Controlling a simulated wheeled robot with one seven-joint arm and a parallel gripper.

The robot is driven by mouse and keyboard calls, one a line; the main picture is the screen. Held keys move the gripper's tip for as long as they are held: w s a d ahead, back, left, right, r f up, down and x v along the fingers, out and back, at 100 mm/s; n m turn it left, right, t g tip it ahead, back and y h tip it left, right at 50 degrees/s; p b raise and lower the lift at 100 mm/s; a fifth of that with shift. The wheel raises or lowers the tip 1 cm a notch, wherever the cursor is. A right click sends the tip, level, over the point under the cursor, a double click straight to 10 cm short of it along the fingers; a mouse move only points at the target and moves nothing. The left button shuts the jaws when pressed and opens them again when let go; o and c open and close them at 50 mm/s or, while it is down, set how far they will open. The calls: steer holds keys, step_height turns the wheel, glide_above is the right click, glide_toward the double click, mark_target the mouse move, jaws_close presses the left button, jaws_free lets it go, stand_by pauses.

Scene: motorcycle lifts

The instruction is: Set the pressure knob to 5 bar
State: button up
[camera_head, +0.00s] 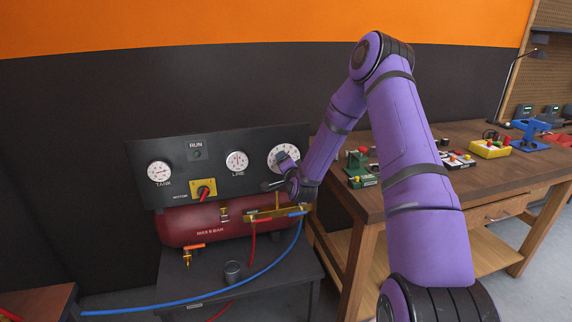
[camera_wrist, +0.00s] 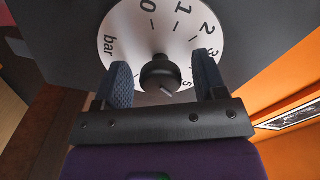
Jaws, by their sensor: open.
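The pressure knob (camera_wrist: 160,72) is a round black knob at the centre of a white dial (camera_wrist: 140,38) marked "bar" and with numbers. A thin pale mark on the knob slants to the lower right in the wrist view. A partly covered 5 shows close to the right finger. My gripper (camera_wrist: 161,62) is open, with one blue finger on each side of the knob and a visible gap to it. In the head view the dial (camera_head: 284,153) is at the panel's right end, with my gripper (camera_head: 281,172) in front, hiding its lower part and the knob.
The black panel (camera_head: 125,158) also carries a TANK gauge (camera_head: 160,173), a LINE gauge (camera_head: 236,161) and a red motor handle (camera_head: 205,192). A wooden bench (camera_head: 400,150) stands right.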

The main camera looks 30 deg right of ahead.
steer(key=v, duration=1)
steer(key=shift+s, duration=0.35)
steer(key=shift+a+r, duration=0.1)
steer(key=s+a+r+n+g+y, duration=0.25)
steer(key=a+r+n, duration=0.25)
steer(key=r, duration=0.4)
steer(key=s+a+r+n+g+y, duration=0.25)
steer(key=a+r+n, duration=0.25)
steer(key=r, duration=0.3)
steer(key=s+a+r+n+g, duration=0.1)
steer(key=s+r+g, duration=0.1)
steer(key=s, duration=0.8)
steer(key=s+a+r+n+g, duration=0.2)
steer(key=s+r, duration=0.3)
steer(key=s, duration=0.5)
steer(key=s+a+r+n+g, duration=0.2)
steer(key=s+r+g, duration=0.1)
steer(key=s, duration=0.7)
steer(key=shift+a+r, duration=0.2)
steer(key=shift+r, duration=0.1)
